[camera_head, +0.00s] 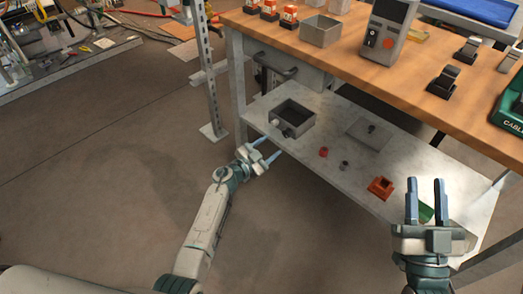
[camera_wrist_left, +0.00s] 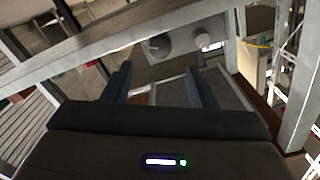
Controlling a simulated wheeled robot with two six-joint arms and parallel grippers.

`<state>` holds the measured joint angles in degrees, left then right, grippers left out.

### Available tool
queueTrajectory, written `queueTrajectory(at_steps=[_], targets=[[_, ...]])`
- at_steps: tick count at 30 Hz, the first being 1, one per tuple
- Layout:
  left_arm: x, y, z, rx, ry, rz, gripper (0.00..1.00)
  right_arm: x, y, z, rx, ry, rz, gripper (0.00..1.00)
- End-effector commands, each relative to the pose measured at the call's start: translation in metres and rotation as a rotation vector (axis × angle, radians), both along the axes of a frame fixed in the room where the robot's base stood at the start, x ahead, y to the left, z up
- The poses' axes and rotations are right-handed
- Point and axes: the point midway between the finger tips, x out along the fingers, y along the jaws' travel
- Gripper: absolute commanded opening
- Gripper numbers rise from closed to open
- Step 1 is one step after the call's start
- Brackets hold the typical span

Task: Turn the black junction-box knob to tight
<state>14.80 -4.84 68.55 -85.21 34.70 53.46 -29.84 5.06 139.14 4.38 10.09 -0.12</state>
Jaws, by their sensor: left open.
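The open grey junction box (camera_head: 306,124) sits on the lower metal shelf. A black knob (camera_head: 288,133) is on its near side, next to a small white round part (camera_head: 274,122). In the left wrist view a dark round knob with a pale mark (camera_wrist_left: 157,47) shows beyond the fingertips, with a pale round part (camera_wrist_left: 203,40) to its right. My left gripper (camera_head: 270,148) is open and empty, just short of the box at the shelf's front edge; it also shows in the left wrist view (camera_wrist_left: 158,72). My right gripper (camera_head: 426,183) is open and empty, at the right.
The shelf (camera_head: 308,155) also holds a grey plate (camera_head: 370,132), a small red part (camera_head: 323,152), a small dark part (camera_head: 344,165) and a red block (camera_head: 381,187). A metal post (camera_head: 207,75) stands left; the floor in front is clear.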

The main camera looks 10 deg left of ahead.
Motion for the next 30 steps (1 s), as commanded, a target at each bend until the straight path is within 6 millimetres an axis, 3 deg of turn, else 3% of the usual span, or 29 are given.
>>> queueTrajectory(at_steps=[6, 10, 25, 28, 30], targets=[[-0.019, 0.014, 0.0, 0.002, 0.001, 0.0, 0.53, 0.005, 0.001, -0.035, 0.013, 0.211, 0.005, 0.36], [-0.024, 0.018, 0.001, 0.001, -0.001, 0.0, 0.53, 0.005, 0.001, -0.049, 0.018, 0.281, 0.008, 0.36], [-0.029, 0.023, -0.001, -0.004, 0.008, 0.015, 0.53, 0.008, 0.001, -0.06, 0.016, 0.331, 0.006, 0.36], [-0.037, 0.036, -0.007, -0.021, 0.04, 0.076, 0.53, 0.018, -0.002, -0.084, 0.008, 0.411, -0.002, 0.36], [-0.049, 0.052, -0.017, -0.036, 0.085, 0.15, 0.53, 0.027, -0.005, -0.115, -0.002, 0.508, -0.01, 0.36]])
